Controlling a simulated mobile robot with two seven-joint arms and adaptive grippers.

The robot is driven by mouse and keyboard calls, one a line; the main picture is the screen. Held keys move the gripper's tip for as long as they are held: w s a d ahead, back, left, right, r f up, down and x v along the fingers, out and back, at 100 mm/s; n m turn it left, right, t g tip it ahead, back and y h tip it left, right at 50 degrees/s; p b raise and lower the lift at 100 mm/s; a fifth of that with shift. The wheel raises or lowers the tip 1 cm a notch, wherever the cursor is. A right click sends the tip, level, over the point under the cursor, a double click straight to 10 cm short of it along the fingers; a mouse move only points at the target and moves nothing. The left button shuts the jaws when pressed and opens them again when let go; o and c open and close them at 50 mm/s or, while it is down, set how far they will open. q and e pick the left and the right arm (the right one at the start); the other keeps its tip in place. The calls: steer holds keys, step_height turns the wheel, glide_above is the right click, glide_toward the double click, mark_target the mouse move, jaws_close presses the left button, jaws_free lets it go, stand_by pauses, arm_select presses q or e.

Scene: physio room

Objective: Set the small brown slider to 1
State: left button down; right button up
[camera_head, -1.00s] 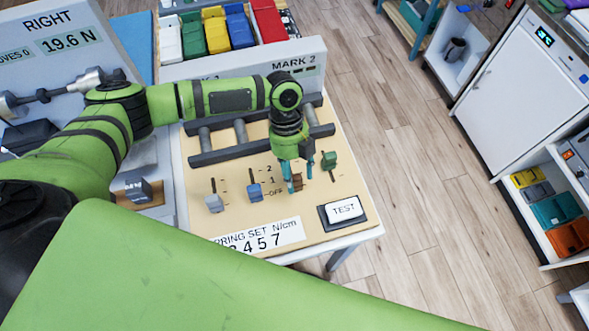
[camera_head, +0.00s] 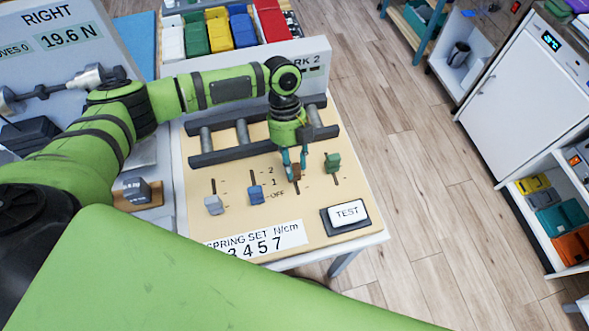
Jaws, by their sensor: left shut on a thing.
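The small brown slider (camera_head: 296,173) is on the beige panel (camera_head: 235,226), between the blue slider (camera_head: 256,194) and the green slider (camera_head: 333,163). My left gripper (camera_head: 295,169) points down over it, with its teal fingers shut on the slider knob and partly covering it. Bare slot shows below the knob. The printed marks 2, 1 and OFF stand to the left of this slot. The brown knob is above the OFF level, around the 1 mark; its exact level is hard to tell. My right gripper is not in view.
A grey slider (camera_head: 213,205) stands at the panel's left. A TEST button (camera_head: 346,214) is at its lower right. A rail frame (camera_head: 240,140) lies behind the sliders, under my left arm. The wooden floor right of the table is clear.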

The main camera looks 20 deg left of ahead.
arm_select(q)
steer(key=c, duration=0.9)
jaws_free()
steer(key=shift+s+d, duration=0.15)
steer(key=v, duration=1.2)
steer(key=shift+f, duration=0.1)
